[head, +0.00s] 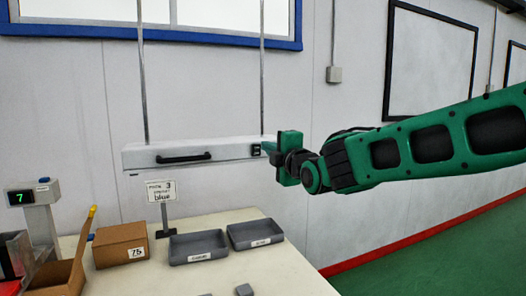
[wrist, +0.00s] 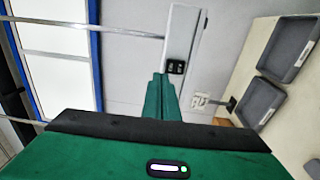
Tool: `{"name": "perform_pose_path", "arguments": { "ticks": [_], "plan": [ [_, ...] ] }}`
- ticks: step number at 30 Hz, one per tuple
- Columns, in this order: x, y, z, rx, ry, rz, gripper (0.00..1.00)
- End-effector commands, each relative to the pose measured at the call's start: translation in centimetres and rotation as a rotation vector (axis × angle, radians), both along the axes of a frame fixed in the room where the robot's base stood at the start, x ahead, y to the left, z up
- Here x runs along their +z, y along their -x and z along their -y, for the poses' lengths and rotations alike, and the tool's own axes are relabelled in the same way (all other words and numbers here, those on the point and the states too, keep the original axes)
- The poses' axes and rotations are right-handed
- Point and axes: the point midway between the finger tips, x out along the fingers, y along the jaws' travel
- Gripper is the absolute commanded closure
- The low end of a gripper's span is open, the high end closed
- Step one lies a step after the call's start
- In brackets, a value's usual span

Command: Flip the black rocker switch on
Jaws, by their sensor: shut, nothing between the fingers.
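The black rocker switch (head: 256,150) sits at the right end of the front face of a white hanging housing (head: 225,152). It also shows in the wrist view (wrist: 176,67), just beyond and to the right of my fingertips. My gripper (head: 267,147) is green, shut and empty, with its tips close to the right of the switch in the head view. In the wrist view my gripper (wrist: 160,82) points up toward the housing. I cannot tell whether the tips touch the switch, or which way the rocker is tilted.
The housing hangs on thin rods and has a black handle (head: 184,158). Below it, a table (head: 250,274) holds two grey trays (head: 198,247), a cardboard box (head: 120,245), a sign reading "blue" (head: 161,190) and a display showing 7 (head: 20,197). The wall stands behind.

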Motion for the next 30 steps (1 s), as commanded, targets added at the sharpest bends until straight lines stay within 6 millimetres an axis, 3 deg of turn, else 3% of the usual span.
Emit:
{"name": "perform_pose_path", "arguments": {
  "ticks": [6, 12, 30],
  "plan": [
    [0.4, 3.9, 2.1, -0.007, 0.003, 0.003, 1.00],
    [0.5, 6.1, 3.0, -0.007, 0.001, 0.004, 1.00],
    [0.4, 7.0, 3.2, -0.004, 0.000, 0.003, 1.00]
  ]
}}
